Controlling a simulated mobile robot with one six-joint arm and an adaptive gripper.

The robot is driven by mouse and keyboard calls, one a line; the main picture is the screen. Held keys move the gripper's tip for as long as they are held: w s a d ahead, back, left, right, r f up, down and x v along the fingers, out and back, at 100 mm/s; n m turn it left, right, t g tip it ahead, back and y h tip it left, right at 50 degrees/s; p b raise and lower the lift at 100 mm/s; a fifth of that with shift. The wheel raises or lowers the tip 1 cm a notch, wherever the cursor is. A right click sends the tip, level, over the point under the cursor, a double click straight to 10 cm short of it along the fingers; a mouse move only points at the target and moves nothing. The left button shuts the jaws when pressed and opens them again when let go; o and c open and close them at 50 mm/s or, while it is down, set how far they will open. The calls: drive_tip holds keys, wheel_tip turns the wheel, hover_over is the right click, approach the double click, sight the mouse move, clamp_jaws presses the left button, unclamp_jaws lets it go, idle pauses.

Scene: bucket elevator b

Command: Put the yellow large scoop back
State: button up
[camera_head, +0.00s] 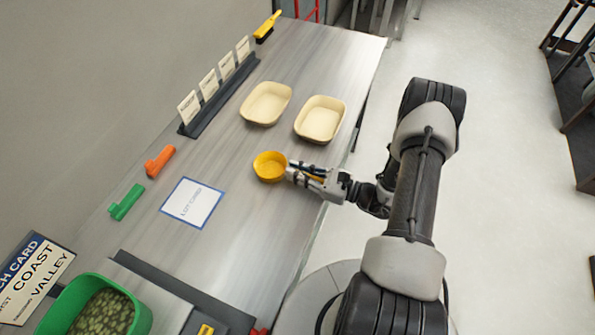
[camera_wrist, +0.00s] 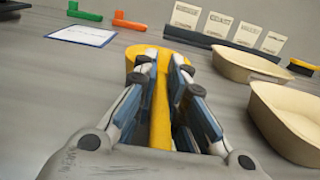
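The yellow scoop (camera_head: 269,166) has a round cup and a straight handle. In the head view its cup is over the table, left of my gripper (camera_head: 301,174); I cannot tell whether it touches the surface. In the wrist view the yellow scoop (camera_wrist: 160,110) points away from me, with its handle between the fingers of my gripper (camera_wrist: 163,68). The fingertips are close against both sides of the handle.
Two cream trays (camera_head: 265,103) (camera_head: 320,119) and a dark rack of cards (camera_head: 219,95) stand beyond the scoop. A blue-edged card (camera_head: 193,203) lies left of it. A green bin (camera_head: 97,307) stands at the near left, a yellow brush (camera_head: 267,27) at the far end.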

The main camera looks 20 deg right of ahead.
drive_tip(key=o, duration=0.5)
drive_tip(key=shift+s+d, duration=0.1)
drive_tip(key=v, duration=1.1)
drive_tip(key=shift+s+d, duration=0.25)
